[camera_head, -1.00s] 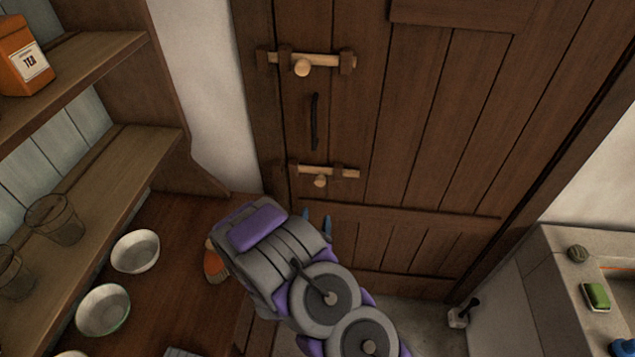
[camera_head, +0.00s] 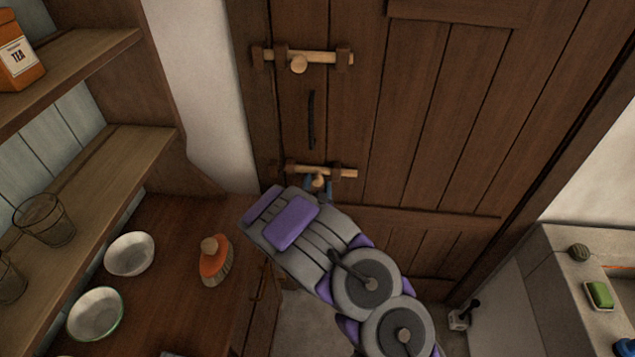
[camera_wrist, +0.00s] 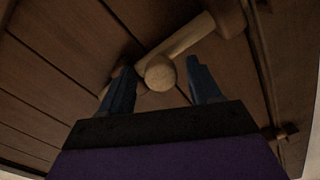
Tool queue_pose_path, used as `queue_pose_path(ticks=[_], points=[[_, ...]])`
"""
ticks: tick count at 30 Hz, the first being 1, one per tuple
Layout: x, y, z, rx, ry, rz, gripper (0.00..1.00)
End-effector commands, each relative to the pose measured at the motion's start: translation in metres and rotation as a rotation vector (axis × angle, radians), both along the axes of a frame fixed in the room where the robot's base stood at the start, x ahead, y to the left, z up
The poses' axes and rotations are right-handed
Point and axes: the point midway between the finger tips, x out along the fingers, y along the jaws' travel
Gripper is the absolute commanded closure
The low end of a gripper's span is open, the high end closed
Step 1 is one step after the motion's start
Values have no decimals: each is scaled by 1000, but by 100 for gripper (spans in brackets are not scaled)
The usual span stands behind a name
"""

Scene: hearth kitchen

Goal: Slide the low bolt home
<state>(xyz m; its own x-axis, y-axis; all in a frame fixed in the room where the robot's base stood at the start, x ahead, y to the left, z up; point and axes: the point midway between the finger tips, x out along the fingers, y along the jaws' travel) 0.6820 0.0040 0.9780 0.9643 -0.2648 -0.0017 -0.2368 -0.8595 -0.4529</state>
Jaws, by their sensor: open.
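The low bolt (camera_head: 345,173) is a pale wooden bar in dark brackets on the brown plank door. Its bar sticks out past the right bracket. Its round knob (camera_head: 318,180) faces me, and in the wrist view the knob (camera_wrist: 160,73) sits between my two blue fingertips. My gripper (camera_head: 319,188) is open, with one finger on each side of the knob. In the wrist view my gripper (camera_wrist: 162,85) shows no clear contact with the knob. The wrist and palm hide the door just below the bolt.
A second bolt (camera_head: 322,57) and a dark handle (camera_head: 311,120) are higher on the door. A counter on the left holds a brush (camera_head: 215,262) and bowls (camera_head: 129,254), below shelves with glasses. A stone sink (camera_head: 570,250) stands at the right.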

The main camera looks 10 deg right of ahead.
Motion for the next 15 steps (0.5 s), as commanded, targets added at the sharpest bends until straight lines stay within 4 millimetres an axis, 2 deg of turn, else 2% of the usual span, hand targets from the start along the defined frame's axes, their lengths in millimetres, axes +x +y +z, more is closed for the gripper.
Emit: queue_pose_path(ticks=[6,15], points=[[17,-5,1,1,-4,-1,37],[20,-5,1,-1,-1,0,37]])
